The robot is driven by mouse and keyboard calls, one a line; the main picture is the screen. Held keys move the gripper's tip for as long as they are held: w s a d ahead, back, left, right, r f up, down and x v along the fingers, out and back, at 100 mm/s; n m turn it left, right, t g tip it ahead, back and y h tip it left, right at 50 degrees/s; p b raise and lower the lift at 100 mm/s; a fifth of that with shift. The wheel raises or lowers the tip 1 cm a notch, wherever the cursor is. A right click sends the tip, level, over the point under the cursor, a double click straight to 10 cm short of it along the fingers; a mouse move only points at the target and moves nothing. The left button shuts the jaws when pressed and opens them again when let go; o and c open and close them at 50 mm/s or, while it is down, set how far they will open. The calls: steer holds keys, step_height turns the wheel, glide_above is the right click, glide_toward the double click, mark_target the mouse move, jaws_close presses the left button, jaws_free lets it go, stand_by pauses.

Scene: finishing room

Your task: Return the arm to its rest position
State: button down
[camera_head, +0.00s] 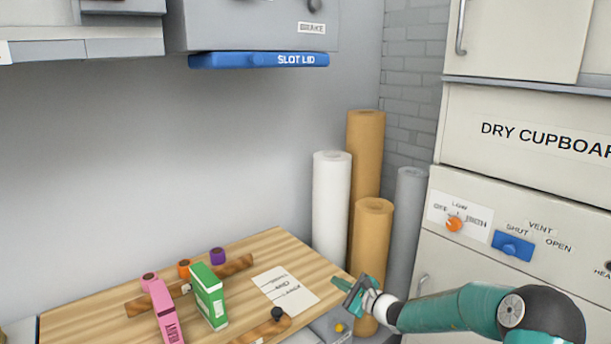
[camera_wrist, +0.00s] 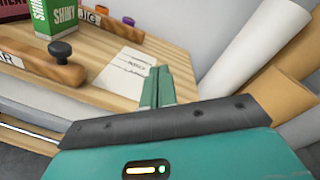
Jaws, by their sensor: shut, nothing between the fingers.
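My teal arm reaches in from the lower right in the head view. My gripper (camera_head: 350,290) is at the right edge of the wooden bench top (camera_head: 240,250), close to a white paper sheet (camera_head: 285,288). The wrist view shows my gripper (camera_wrist: 157,85) with its two teal fingers together and nothing between them. The sheet (camera_wrist: 125,70) lies just beyond the fingers in that view. I cannot tell how high the fingers are above the bench.
A green box (camera_head: 208,295), a pink box (camera_head: 165,310) and a wooden piece with a black knob (camera_head: 278,313) are on the bench. A white roll (camera_head: 331,205) and tan rolls (camera_head: 371,240) stand behind my gripper. A cupboard (camera_head: 520,150) is at right.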

steer(key=s+a+r+n+g+h, duration=0.1)
steer(key=s+a+r+n+g, duration=0.25)
steer(key=s, duration=0.35)
steer(key=s+a+r+n+g+h, duration=0.1)
steer(key=s+a+r+n+g, duration=0.1)
steer(key=s+r+n, duration=0.4)
steer(key=s+a+r+n+g+h, duration=0.1)
steer(key=s+a+n+g, duration=0.2)
steer(key=s, duration=0.5)
steer(key=s+d+r+n+h, duration=0.2)
steer(key=s+d+h, duration=0.1)
steer(key=s, duration=0.4)
steer(key=s+d+r+n+t+h, duration=0.1)
steer(key=s+d+r+n+h, duration=0.1)
steer(key=s+d, duration=0.4)
steer(key=s+d+r+n+h, duration=0.2)
steer(key=s+d+n+h, duration=0.1)
steer(key=s, duration=0.7)
steer(key=shift+s+d+r+n+h, duration=0.25)
steer(key=shift+d+r+n+h, duration=0.15)
steer(key=shift+d, duration=0.5)
